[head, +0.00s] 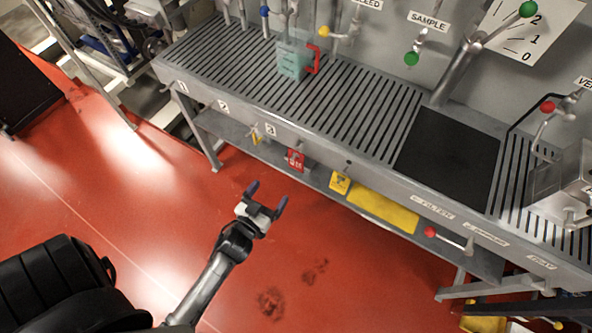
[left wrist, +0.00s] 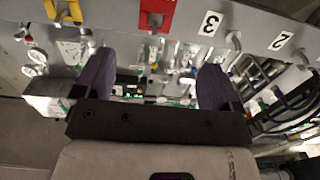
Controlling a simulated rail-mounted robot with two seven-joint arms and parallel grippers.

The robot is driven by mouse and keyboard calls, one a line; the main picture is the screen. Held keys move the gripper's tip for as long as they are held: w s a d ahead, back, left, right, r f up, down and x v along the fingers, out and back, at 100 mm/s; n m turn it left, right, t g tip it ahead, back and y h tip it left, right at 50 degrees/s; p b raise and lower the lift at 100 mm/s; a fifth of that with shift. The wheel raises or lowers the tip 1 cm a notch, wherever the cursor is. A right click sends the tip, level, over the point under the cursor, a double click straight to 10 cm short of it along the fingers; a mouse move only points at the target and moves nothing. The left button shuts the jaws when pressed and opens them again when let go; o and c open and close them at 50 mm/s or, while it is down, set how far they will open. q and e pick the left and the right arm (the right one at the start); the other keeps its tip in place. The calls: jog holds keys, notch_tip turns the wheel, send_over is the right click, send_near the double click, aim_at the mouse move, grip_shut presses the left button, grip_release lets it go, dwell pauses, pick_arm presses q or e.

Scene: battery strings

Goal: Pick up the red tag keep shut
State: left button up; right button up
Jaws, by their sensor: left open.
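The red tag (head: 296,160) hangs on the front edge of the bench, right of the number 3 label. It also shows at the top of the left wrist view (left wrist: 156,15), beyond the fingers and cut by the frame edge. My left gripper (head: 266,196) is open and empty, in front of the bench and lower left of the tag in the head view. My right gripper does not show.
A slatted grey bench (head: 340,100) carries a clear jug with a red handle (head: 295,58). A red-knobbed lever (head: 430,232) sticks out lower right.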

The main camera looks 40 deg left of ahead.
pick_arm(q)
jog(key=f, duration=0.1)
jog(key=b, duration=0.2)
send_near(296, 159)
jog(key=w+f, duration=0.1)
jog(key=w, duration=0.2)
jog(key=shift+t, duration=0.3)
jog(key=shift+w+a+b, duration=0.15)
jog(key=shift+w+a, duration=0.15)
jog(key=shift+w, duration=0.75)
jog(key=shift+w+a+b, duration=0.2)
jog(key=shift+w+a, duration=0.15)
jog(key=shift+w, duration=0.65)
jog(key=shift+w+a+b, duration=0.15)
jog(key=shift+w+a, duration=0.15)
jog(key=shift+w, duration=0.75)
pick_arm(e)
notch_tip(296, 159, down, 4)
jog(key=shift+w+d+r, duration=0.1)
pick_arm(q)
jog(key=c, duration=1)
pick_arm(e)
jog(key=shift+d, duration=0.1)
pick_arm(q)
jog(key=shift+r, duration=0.2)
